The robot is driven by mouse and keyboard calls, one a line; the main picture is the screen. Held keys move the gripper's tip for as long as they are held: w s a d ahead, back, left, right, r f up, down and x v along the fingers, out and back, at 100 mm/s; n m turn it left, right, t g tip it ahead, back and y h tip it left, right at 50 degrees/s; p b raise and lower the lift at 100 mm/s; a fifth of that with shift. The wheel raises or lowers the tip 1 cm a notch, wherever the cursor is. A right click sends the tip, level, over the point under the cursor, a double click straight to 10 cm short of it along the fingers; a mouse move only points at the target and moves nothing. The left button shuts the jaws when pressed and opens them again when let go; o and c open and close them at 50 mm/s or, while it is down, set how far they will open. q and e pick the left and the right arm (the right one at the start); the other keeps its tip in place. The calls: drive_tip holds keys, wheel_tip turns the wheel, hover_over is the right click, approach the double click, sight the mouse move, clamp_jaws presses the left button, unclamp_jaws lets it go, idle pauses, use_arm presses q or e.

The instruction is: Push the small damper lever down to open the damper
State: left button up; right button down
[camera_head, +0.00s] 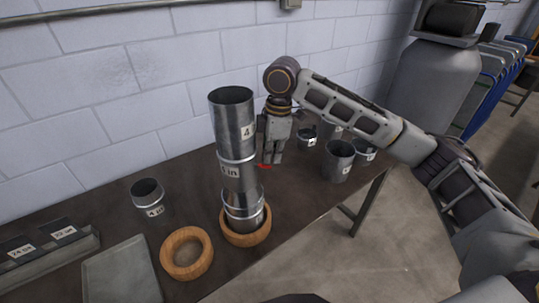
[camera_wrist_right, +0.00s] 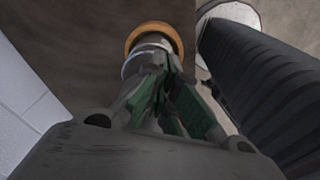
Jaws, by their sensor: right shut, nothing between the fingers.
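A tall grey metal duct stack (camera_head: 234,130) stands upright in a wooden ring (camera_head: 246,236) on the dark table. A small red piece (camera_head: 263,166), which looks like the damper lever, sticks out at the right side of the stack. My right gripper (camera_head: 271,162) points down just right of the stack, its fingertips close to the red piece; contact cannot be told. The gripper is shut and empty. In the right wrist view, its fingers (camera_wrist_right: 172,105) hide most of the duct, and the ring (camera_wrist_right: 154,33) shows beyond. My left gripper is out of view.
A second wooden ring (camera_head: 187,253) and a short labelled duct (camera_head: 149,197) lie left of the stack. Several short ducts (camera_head: 338,161) stand at the right. A flat grey plate (camera_head: 122,272) lies at front left. A block wall (camera_head: 110,85) is behind.

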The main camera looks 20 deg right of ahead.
drive_tip(key=shift+f, duration=0.55)
drive_tip(key=shift+d, duration=0.15)
drive_tip(key=shift+s+d+r+p, duration=0.1)
drive_tip(key=shift+d+r+p, duration=0.2)
drive_tip(key=shift+d+p, duration=0.5)
drive_tip(key=shift+s+d+r+p, duration=0.1)
drive_tip(key=shift+d+r+p, duration=0.15)
drive_tip(key=shift+d+p, duration=0.5)
drive_tip(key=shift+a, duration=0.15)
drive_tip(key=shift+r, duration=0.1)
wheel_tip(320, 180, up, 12)
drive_tip(key=d, duration=0.1)
drive_tip(key=shift+s+d+f, duration=0.1)
drive_tip(key=shift+f, duration=0.15)
